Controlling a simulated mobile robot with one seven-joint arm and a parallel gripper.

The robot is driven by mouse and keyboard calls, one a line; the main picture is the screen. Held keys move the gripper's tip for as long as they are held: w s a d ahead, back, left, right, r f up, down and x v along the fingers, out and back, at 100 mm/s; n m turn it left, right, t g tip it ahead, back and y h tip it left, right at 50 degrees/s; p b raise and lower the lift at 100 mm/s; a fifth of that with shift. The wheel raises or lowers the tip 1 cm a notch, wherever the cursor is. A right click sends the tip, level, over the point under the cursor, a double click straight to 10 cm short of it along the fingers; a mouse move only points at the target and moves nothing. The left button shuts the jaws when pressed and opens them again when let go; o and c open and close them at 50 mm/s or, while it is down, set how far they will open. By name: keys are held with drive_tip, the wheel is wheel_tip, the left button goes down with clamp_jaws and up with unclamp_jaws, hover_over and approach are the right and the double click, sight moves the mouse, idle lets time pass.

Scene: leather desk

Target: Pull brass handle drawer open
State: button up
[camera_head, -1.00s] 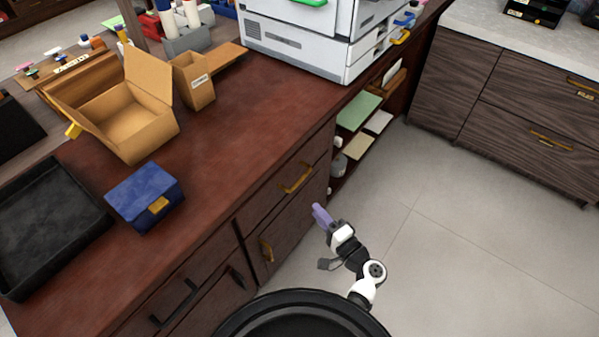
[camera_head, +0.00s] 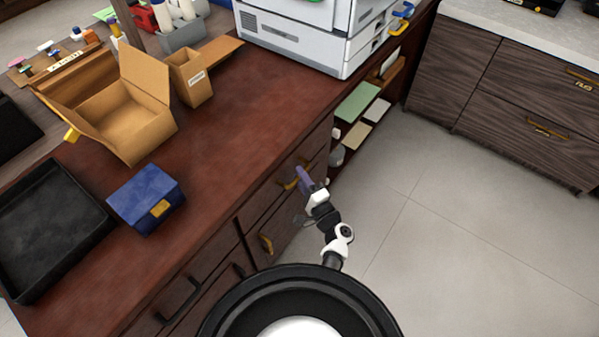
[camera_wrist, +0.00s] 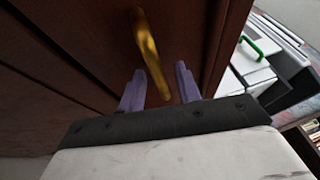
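The brass handle (camera_wrist: 150,50) is a curved gold bar on a dark wood drawer front (camera_wrist: 95,35). In the head view, the brass handle (camera_head: 290,182) sits on the upper drawer of the desk's right end, partly hidden by my gripper (camera_head: 304,178). In the wrist view, my gripper (camera_wrist: 160,88) is open, with two purple fingers apart. The lower end of the handle lies between the fingers. I see no finger closed on it. The drawer looks shut, flush with the desk front.
A lower brass handle (camera_head: 266,243) and a black handle (camera_head: 180,300) are on neighbouring fronts. A blue box (camera_head: 146,198), black tray (camera_head: 45,235) and cardboard box (camera_head: 125,115) stand on the desk. Open shelves (camera_head: 355,125) are to the right. The tiled floor (camera_head: 430,240) is clear.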

drive_tip(key=shift+w+a+r, duration=0.1)
drive_tip(key=shift+w+a, duration=0.2)
drive_tip(key=shift+w, duration=0.15)
clamp_jaws()
